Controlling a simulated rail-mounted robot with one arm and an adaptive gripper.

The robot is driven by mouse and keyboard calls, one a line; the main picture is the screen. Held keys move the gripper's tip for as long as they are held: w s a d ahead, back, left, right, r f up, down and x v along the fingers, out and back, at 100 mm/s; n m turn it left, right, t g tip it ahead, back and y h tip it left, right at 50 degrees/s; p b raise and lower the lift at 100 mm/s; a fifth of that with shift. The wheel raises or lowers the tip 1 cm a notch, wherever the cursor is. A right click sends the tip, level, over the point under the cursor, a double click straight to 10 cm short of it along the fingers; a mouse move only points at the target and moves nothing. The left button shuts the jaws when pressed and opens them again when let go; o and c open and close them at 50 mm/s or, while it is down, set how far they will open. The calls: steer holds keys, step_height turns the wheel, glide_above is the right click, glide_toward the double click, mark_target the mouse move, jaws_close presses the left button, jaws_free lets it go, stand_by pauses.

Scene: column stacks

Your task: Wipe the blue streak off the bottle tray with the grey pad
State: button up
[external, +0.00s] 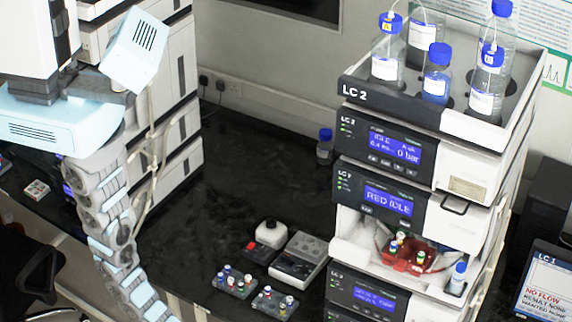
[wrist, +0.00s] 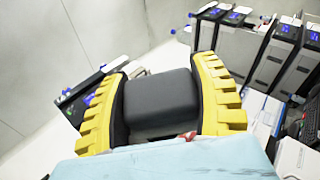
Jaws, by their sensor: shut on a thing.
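The grey pad (wrist: 162,88) is a dark block between the yellow fingers of my gripper (wrist: 163,104) in the wrist view. My gripper is shut on it, with one finger on each side, and the pad is clear of any tray. In the external view my gripper is not visible; only my arm shows at the left. The bottle tray (external: 395,99) is the dark-fronted top of the LC 2 stack at the right. Several clear bottles with blue caps, such as one bottle (external: 436,75), stand in it. I cannot make out a blue streak; bottles and the front rim hide part of the floor.
The LC 2 stack (external: 455,186) has an open bay with a red vial rack (external: 405,258). Vial racks (external: 236,282), a grey device (external: 299,258) and a white jar (external: 270,234) stand on the black bench. A capped bottle (external: 325,147) stands farther back. The bench middle is clear.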

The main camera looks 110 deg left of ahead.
steer(key=s+d+b, duration=0.2)
steer(key=d, duration=0.6)
steer(key=shift+d+b, duration=0.3)
steer(key=shift+b, duration=0.05)
